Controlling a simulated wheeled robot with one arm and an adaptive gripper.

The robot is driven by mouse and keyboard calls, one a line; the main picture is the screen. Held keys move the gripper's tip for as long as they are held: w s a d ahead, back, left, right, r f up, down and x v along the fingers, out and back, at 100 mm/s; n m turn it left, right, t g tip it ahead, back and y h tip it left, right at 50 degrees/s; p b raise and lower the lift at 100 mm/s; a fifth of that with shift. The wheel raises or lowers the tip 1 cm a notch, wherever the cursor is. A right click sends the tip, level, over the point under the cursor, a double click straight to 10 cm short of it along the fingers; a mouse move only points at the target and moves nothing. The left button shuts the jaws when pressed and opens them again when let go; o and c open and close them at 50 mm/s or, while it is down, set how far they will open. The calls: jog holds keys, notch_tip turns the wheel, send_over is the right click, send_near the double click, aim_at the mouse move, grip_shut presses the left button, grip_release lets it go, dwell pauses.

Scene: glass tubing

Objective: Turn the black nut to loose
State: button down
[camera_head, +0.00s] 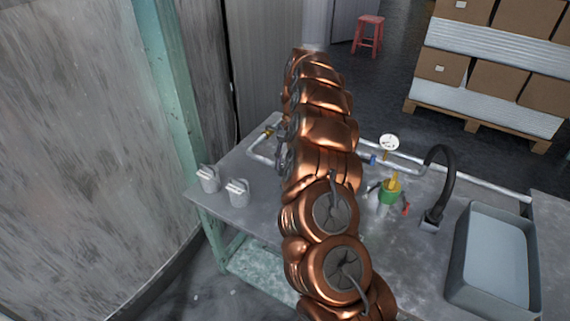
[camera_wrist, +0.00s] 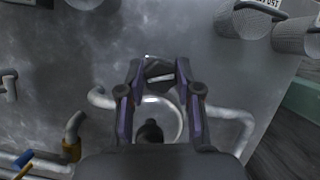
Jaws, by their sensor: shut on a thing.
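In the wrist view, my gripper (camera_wrist: 159,75) is shut on the black nut (camera_wrist: 158,70), a small dark faceted piece between the two fingertips. The fingers hide its sides. A pale ring-shaped loop of tubing (camera_wrist: 181,122) shows between the fingers, with a dark knob-like piece (camera_wrist: 150,132) inside it. Grey tubing (camera_wrist: 238,118) runs out to the right, and a short bent piece (camera_wrist: 97,96) shows at the left. In the head view, my copper-coloured arm covers the middle of the table, so the gripper and nut are hidden there.
Two grey canisters (camera_head: 208,179) (camera_head: 238,193) stand at the table's left. A gauge (camera_head: 389,143), a green valve (camera_head: 390,192), a black curved tap (camera_head: 437,175) and a grey basin (camera_head: 495,262) are at the right. Pipe (camera_head: 262,152) runs along the back.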

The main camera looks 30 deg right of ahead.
jog(key=c, duration=0.8)
grip_release()
jog(key=shift+v, duration=3.35)
jog(key=shift+w+d+r, duration=0.15)
jog(key=shift+r, duration=0.2)
